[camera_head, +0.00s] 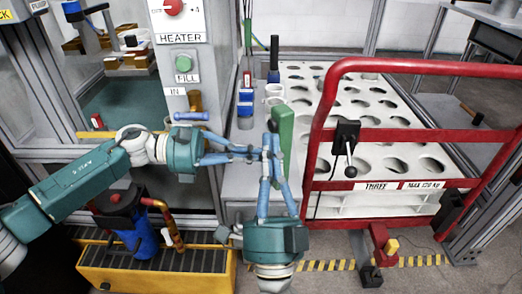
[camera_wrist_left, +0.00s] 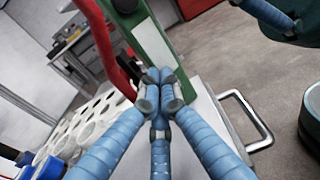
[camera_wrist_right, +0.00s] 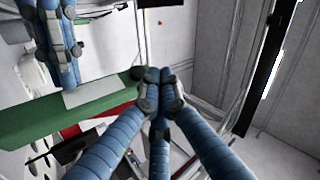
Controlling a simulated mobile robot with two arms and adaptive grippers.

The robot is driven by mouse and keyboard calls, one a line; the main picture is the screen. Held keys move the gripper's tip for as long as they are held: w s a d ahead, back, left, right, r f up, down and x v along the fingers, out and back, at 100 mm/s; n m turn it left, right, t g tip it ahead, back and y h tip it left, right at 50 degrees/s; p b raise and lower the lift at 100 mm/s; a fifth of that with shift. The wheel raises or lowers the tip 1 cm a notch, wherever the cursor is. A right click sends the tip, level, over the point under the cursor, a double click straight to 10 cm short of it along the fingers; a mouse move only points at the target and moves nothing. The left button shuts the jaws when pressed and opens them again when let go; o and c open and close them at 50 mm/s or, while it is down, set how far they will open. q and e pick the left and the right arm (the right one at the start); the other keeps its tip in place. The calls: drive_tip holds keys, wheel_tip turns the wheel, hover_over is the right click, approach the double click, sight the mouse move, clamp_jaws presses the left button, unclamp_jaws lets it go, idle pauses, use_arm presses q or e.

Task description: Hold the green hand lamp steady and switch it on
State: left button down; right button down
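The green hand lamp (camera_head: 285,128) stands at the edge of the grey worktop, left of the red-framed rack. In the left wrist view its green body with a pale strip (camera_wrist_left: 150,32) lies just beyond the fingertips. My left gripper (camera_head: 265,152) is at the lamp's left side, its fingertips (camera_wrist_left: 160,92) drawn together with nothing seen between them. My right gripper (camera_head: 274,150) reaches up in front of the lamp, fingertips together. In the right wrist view these fingertips (camera_wrist_right: 160,92) are by a dark knob at the lamp's end (camera_wrist_right: 125,82). Contact is unclear.
A red-framed rack (camera_head: 430,66) with round holes stands close on the right, with a black lever box (camera_head: 346,140) on its frame. A heater panel (camera_head: 178,22) with a green button rises at left. Blue-capped items (camera_head: 246,100) stand behind my left fingers. A yellow-edged bin (camera_head: 150,285) is below.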

drive_tip(key=shift+s, duration=0.15)
drive_tip(key=s+a, duration=0.3)
drive_tip(key=s, duration=0.2)
drive_tip(key=shift+a+f, duration=0.15)
drive_tip(key=shift+f, duration=0.1)
idle(1.8)
